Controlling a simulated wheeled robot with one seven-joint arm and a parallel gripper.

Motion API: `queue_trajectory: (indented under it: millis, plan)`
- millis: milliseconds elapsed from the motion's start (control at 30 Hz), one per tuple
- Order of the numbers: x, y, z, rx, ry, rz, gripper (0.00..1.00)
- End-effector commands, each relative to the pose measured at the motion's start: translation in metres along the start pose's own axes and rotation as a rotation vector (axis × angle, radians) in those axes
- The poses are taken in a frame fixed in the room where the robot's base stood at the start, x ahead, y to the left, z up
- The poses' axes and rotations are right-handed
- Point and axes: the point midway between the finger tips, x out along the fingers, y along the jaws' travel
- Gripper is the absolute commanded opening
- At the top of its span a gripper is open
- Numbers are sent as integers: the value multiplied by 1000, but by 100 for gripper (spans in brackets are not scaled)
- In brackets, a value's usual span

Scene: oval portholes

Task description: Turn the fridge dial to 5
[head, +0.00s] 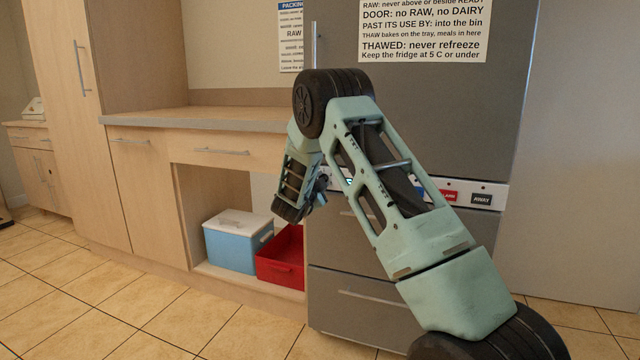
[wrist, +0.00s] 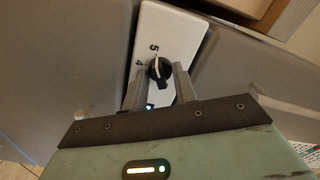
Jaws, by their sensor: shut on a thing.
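The fridge dial (wrist: 160,70) is a small black knob on a white panel strip (wrist: 172,28) in the wrist view. The digits 5 and 4 are printed beside it. A pale line on the knob points roughly up toward the 5; I cannot tell whether it lines up exactly. My gripper (wrist: 160,84) has one finger on each side of the knob and is shut on it. In the head view my gripper (head: 319,192) is at the left end of the control strip of the grey fridge (head: 440,115), and the dial is hidden there.
The strip also carries a red button (head: 448,195) and a black AWAY button (head: 482,199). Fridge drawers (head: 350,290) lie below. A blue box with a white lid (head: 236,245) and a red bin (head: 281,262) sit under the counter to the left. The tiled floor in front is clear.

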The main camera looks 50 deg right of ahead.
Motion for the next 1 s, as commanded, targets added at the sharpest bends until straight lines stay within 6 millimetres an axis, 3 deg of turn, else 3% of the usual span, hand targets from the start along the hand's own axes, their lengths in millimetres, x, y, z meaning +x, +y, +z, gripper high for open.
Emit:
queue_trajectory:
  millis: [67,100,167,200,567,767,1000]
  plan:
    - [-1,1,1,-1,-2,3,5]
    - [-1,1,1,-1,-2,3,31]
    - [-1,1,1,-1,-2,3,47]
    - [-1,1,1,-1,-2,2,50]
    - [-6,0,0,-1,-1,1,50]
    - [-40,-2,0,-2,-4,0,50]
    - [-97,-2,1,-2,-6,0,50]
